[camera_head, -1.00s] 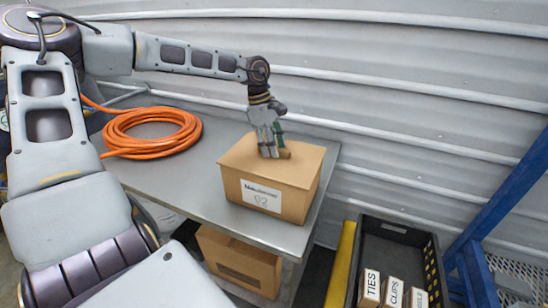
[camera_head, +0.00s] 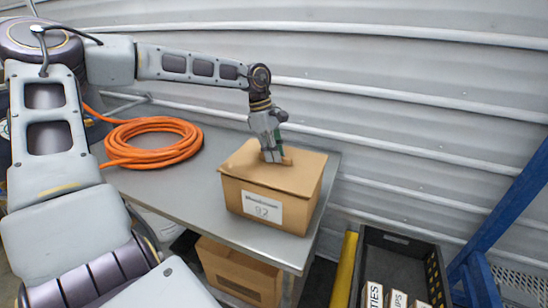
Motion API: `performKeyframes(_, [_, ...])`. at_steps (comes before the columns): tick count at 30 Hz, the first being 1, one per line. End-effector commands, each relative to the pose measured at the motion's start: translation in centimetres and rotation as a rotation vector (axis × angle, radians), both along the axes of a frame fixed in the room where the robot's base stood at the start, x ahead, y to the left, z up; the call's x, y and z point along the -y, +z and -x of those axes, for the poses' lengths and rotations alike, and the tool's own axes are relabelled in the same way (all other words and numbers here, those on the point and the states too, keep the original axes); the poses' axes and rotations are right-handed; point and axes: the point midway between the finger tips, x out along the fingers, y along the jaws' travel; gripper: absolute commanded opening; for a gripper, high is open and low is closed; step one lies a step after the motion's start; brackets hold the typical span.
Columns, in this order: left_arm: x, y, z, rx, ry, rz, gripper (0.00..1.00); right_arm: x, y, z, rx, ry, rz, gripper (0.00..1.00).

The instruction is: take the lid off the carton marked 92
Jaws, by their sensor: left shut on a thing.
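The brown cardboard carton (camera_head: 300,209) with a white label reading 92 stands upright near the right end of a grey metal table. Its flat brown lid (camera_head: 243,170) covers the top. My left gripper (camera_head: 273,157) points down at the middle of the lid and is shut on the lid's small brown grip (camera_head: 287,158). The fingers hide part of this grip. I cannot tell whether a gap shows between lid and carton. My right gripper is not in view.
A coil of orange hose (camera_head: 152,142) lies on the table (camera_head: 196,190) left of the carton. A black crate (camera_head: 400,245) with labelled boxes, a yellow post (camera_head: 343,270) and a blue frame (camera_head: 507,215) are at right. A corrugated wall is behind.

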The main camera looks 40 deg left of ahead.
Motion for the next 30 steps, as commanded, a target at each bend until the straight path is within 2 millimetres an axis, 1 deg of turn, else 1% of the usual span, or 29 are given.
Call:
performKeyframes(5, [0.0, 2.2, 0.0, 0.002, 0.001, -0.001, 0.0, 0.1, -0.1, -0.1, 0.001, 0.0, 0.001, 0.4])
performKeyframes(12, [0.0, 5.9, 0.0, 0.002, 0.001, 0.0, 0.0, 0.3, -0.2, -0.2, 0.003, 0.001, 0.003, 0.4])
performKeyframes(18, [0.0, 8.0, 0.0, 0.002, 0.001, -0.001, 0.0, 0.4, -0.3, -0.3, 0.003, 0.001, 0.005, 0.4])
performKeyframes(23, [0.0, 8.7, 0.0, 0.0, 0.0, -0.001, 0.0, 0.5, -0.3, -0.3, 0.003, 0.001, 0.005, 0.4])
performKeyframes(30, [0.0, 8.8, 0.0, 0.0, 0.0, -0.001, 0.0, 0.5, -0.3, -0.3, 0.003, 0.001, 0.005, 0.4])
